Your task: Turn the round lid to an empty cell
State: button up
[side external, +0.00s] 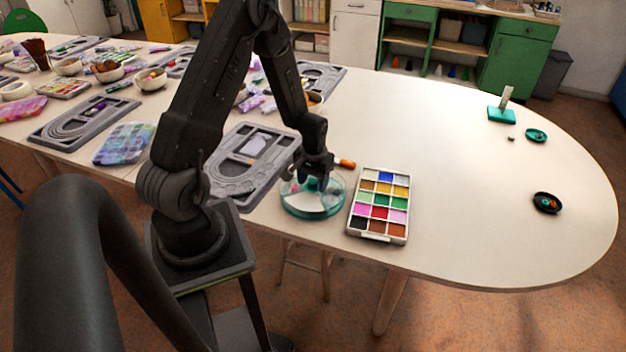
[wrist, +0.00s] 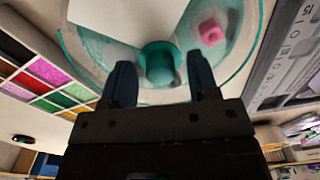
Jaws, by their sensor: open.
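The round teal container with a clear lid (side external: 297,205) stands on the table in front of my arm, left of the paint-like tray. In the wrist view the lid (wrist: 100,62) fills the top, with a teal knob (wrist: 160,62) at its middle. A pink bead (wrist: 211,32) shows through the lid, and a pale area lies at upper left of the knob. My gripper (wrist: 160,80) is open, its two dark fingers on either side of the knob. Whether they touch it, I cannot tell. In the side view my gripper (side external: 318,178) is over the container and hides part of it.
A tray of coloured squares (side external: 353,221) lies close on the right. A grey bead board (side external: 225,185) lies close on the left. An orange-tipped item (side external: 345,163) lies behind. Small black (side external: 547,203) and teal dishes (side external: 536,135) stand far right. The table between is clear.

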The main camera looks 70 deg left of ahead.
grip_shut()
dwell(0.3)
jog(key=shift+n, duration=0.3)
jog(key=n, duration=0.3)
jog(key=shift+n, duration=0.4)
jog(key=n, duration=1.3)
jog(key=shift+n, duration=0.3)
